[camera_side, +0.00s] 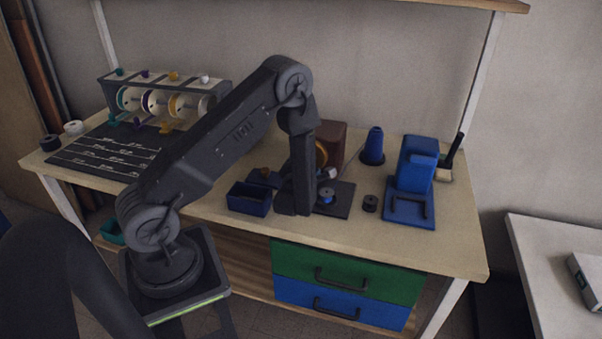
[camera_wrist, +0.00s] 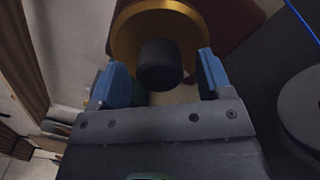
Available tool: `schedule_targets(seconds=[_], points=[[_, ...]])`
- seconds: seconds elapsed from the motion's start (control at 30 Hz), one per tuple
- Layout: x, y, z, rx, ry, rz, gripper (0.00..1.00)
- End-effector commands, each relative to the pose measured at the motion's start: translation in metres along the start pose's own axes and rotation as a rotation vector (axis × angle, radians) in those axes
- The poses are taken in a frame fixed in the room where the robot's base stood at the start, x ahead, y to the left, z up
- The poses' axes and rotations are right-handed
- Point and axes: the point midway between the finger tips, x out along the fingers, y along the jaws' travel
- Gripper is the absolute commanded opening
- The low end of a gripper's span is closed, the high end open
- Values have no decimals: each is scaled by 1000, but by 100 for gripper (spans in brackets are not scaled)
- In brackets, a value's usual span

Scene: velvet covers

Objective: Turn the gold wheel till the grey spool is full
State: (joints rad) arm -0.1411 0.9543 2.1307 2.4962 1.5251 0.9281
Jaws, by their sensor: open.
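The gold wheel (camera_wrist: 195,22) is at the top of the wrist view, with a dark round knob (camera_wrist: 158,68) standing out from it. My gripper (camera_wrist: 158,63) is open, with one blue fingertip on each side of the knob; I cannot tell whether they touch it. In the side view, only a sliver of the gold wheel (camera_side: 321,152) shows beside my arm, and my fingertips are hidden. A small dark grey spool with some blue on it (camera_side: 326,194) stands on a dark plate (camera_side: 342,207). How full it is cannot be told.
A brown housing (camera_side: 331,138) stands behind the wheel. A blue thread cone (camera_side: 373,146), a blue stand (camera_side: 415,170) and a small dark spool (camera_side: 370,203) are to the right. A dark blue bin (camera_side: 249,200) is to the left. A thread rack (camera_side: 165,95) stands at the back left.

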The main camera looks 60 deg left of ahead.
Motion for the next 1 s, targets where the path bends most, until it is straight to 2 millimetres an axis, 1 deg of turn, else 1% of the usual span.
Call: schedule_targets(seconds=[0.17, 0.4, 0.5, 0.6, 0.7, 0.8, 1.0], points=[[-28, -1, 0, 4, -2, -5, 72], [-83, -1, 1, 5, -4, -7, 72], [-103, -1, 1, 5, -4, -6, 72], [-118, -1, 1, 3, -3, -4, 72], [-127, 0, 0, 2, -2, -3, 72], [-132, 0, 0, 1, -1, -1, 72], [-134, 0, 0, 1, 0, 0, 72]])
